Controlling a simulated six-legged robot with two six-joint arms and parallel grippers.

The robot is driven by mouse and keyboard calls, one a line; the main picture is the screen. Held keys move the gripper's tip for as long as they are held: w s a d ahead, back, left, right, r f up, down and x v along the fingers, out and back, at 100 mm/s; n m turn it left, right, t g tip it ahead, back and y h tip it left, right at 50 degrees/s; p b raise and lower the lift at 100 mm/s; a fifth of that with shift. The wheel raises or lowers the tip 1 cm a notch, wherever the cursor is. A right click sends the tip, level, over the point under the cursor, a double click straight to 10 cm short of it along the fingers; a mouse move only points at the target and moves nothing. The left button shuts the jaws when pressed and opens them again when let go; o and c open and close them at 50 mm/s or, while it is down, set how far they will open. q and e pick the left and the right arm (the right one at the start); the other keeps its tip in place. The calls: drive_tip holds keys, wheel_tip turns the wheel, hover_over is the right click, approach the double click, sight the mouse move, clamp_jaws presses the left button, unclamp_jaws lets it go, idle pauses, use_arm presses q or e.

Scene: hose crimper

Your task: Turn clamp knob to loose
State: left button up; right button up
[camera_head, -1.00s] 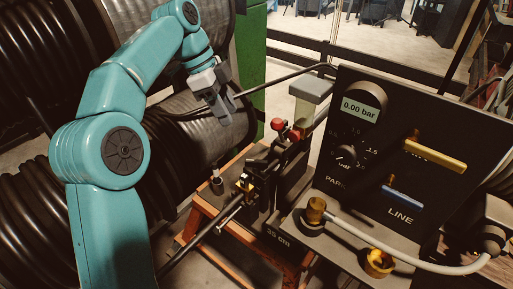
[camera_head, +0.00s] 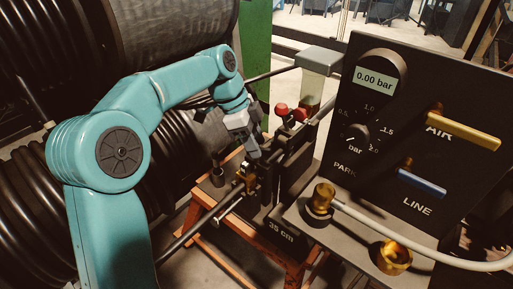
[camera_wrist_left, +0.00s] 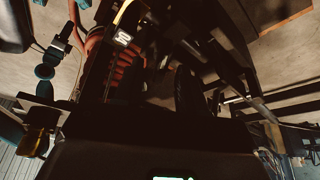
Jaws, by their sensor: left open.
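I cannot tell for sure which of these is the clamp knob. My left gripper (camera_head: 253,150) is open, points down and hangs just left of and below the red knobs, apart from them. Its fingertips are small and partly lost against the dark fixture. The wrist view is dark and shows the fixture closely. My right gripper is out of view.
A black panel (camera_head: 430,165) with a 0.00 bar display (camera_head: 375,80), a yellow AIR lever (camera_head: 465,132) and a blue LINE lever (camera_head: 422,183) stands at right. A grey hose (camera_head: 400,245) runs below it. Big black hose reels (camera_head: 30,190) stand at left.

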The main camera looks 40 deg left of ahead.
use_arm(q)
drive_tip(key=shift+w+d+f, duration=0.15)
drive_tip(key=shift+f, duration=0.35)
clamp_jaws()
